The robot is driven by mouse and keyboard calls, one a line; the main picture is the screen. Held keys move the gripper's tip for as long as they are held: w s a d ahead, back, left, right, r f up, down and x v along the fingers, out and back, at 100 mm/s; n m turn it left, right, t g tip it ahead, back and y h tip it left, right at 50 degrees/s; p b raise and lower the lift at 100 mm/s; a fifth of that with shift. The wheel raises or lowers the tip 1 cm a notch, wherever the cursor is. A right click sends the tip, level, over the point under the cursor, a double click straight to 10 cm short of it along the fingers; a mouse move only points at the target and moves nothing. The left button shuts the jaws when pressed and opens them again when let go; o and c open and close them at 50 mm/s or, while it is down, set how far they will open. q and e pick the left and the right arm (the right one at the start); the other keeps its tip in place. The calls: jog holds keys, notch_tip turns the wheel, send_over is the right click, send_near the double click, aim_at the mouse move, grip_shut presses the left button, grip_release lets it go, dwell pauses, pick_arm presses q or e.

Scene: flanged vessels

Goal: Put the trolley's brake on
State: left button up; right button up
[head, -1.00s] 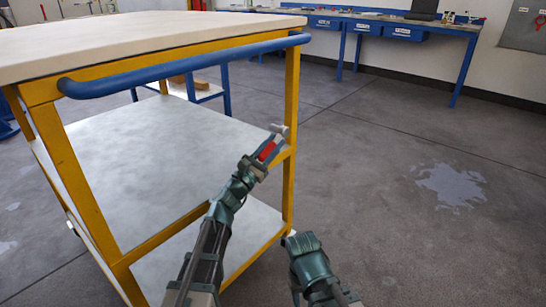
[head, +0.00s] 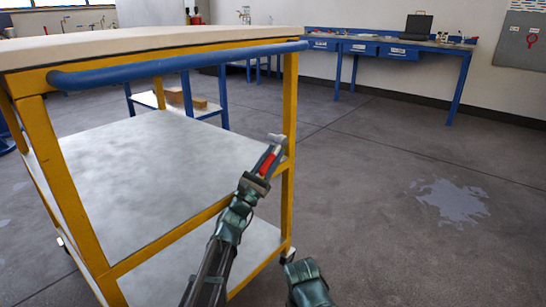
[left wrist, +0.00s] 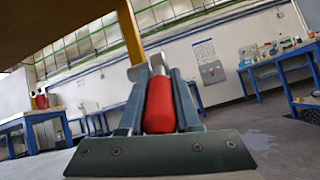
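The trolley (head: 160,70) has yellow posts, a pale top, grey shelves and a blue push bar. The brake lever (head: 268,164) has a red grip and a grey end piece beside the near right post; it points down and towards me. My left gripper (head: 267,160) has a finger on each side of the red grip and looks shut on it. In the left wrist view the red grip (left wrist: 160,105) fills the gap between the fingers, with the grey piece behind it. My right gripper is not visible; only a dark green part of my right arm shows at the bottom.
The blue push bar (head: 180,65) runs above my left gripper. A blue workbench (head: 400,48) stands along the back wall. A small blue table with a brown block (head: 178,97) stands behind the trolley. The floor to the right is clear, with a pale patch (head: 452,199).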

aim_at(261, 175)
pick_arm(q)
jog(key=o, duration=0.4)
jog(key=shift+f, duration=0.1)
jog(key=b+v, duration=0.4)
jog(key=v, duration=0.2)
jog(key=shift+s+a+f, duration=0.15)
jog(key=shift+s+f, duration=0.1)
jog(key=shift+s, duration=0.05)
jog(key=shift+s+a+f, duration=0.15)
jog(key=shift+s+a, duration=0.05)
